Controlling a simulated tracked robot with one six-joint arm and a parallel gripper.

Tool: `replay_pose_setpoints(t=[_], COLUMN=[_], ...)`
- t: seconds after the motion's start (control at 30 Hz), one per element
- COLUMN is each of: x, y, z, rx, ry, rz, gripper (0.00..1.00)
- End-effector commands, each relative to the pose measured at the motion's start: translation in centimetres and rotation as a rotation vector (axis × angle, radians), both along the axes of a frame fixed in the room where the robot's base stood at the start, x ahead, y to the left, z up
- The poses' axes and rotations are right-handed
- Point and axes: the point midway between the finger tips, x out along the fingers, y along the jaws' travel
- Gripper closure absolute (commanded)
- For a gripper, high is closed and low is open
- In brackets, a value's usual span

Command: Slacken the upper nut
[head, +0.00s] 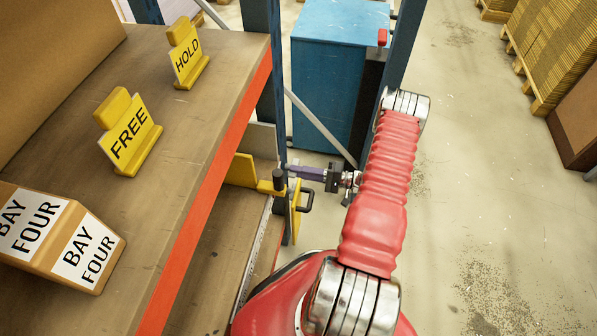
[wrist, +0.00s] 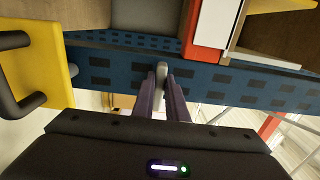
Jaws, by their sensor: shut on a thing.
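My gripper (head: 288,168) reaches left to the blue rack upright, just below the orange-edged shelf. In the wrist view my gripper (wrist: 162,80) has its two purple-grey fingers closed on a small grey piece (wrist: 162,70) in front of the slotted blue upright (wrist: 220,84). The piece may be the upper nut; its shape is mostly hidden by the fingertips. A yellow plate (head: 297,212) with a black handle is beside the upright, below my gripper. The plate also shows at the left in the wrist view (wrist: 42,60). No second nut can be made out.
The upper shelf (head: 195,120) holds a yellow FREE sign (head: 130,135), a yellow HOLD sign (head: 187,58) and a BAY FOUR box (head: 60,238). A blue cabinet (head: 325,80) stands behind the upright.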

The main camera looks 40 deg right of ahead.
Motion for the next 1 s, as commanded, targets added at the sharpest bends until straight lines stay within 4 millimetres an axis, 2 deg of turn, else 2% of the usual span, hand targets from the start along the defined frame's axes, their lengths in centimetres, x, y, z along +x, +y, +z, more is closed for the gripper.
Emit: replay_pose_setpoints(t=[0.33, 0.87, 0.9, 1.0], x=[-0.26, -0.23, -0.24, -0.19], y=[0.35, 0.43, 0.44, 0.38], z=[-0.69, -0.76, -0.76, -0.67], rx=[-0.136, -0.16, -0.159, -0.16], ry=[-0.112, -0.133, -0.134, -0.136], rz=[0.006, 0.007, 0.007, 0.007], gripper=[1.0, 1.0, 0.86, 0.79])
